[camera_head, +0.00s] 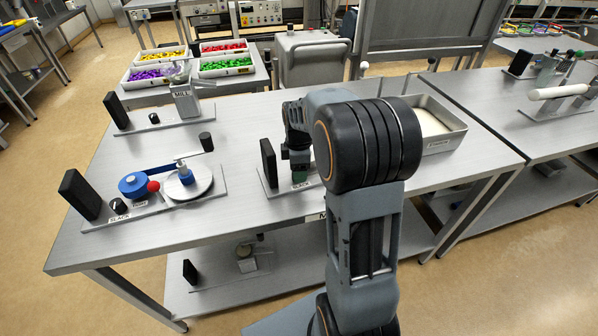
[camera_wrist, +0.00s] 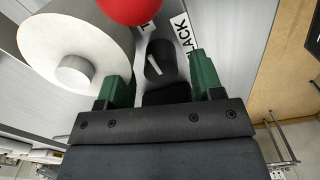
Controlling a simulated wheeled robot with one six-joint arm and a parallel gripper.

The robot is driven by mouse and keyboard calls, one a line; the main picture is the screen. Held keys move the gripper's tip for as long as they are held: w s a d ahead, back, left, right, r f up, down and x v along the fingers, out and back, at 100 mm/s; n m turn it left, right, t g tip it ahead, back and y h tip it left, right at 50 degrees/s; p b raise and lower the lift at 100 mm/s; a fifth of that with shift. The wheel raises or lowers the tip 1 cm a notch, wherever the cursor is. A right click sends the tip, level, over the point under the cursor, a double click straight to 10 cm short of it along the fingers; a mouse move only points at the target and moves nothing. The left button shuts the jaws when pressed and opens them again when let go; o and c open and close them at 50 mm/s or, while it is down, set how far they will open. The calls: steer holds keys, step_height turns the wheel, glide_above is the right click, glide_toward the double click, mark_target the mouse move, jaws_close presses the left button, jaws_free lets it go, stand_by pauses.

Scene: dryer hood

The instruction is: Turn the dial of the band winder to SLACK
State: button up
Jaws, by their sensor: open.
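In the wrist view, a black dial (camera_wrist: 160,62) with a white line sits between and just beyond the fingertips. A label ending in "LACK" (camera_wrist: 184,34) is at its upper right; a cut-off "T" label (camera_wrist: 145,24) is at its upper left. The white line slants, its upper end leaning toward the "T" side. My gripper (camera_wrist: 163,78) has green fingers, stands open around the dial's near side and holds nothing. In the head view my gripper (camera_head: 299,172) is above a middle device base, mostly hidden by my arm. I cannot tell whether it touches the dial.
A white spool (camera_wrist: 78,50) and red ball (camera_wrist: 130,8) are close by the dial. A black block (camera_head: 268,163) stands left of my gripper. Another device with a blue wheel (camera_head: 133,185) and SLACK label (camera_head: 119,218) is at the table's left. A metal tray (camera_head: 440,125) is at right.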

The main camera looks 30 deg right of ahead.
steer(key=shift+f, duration=0.85)
steer(key=c, duration=0.9)
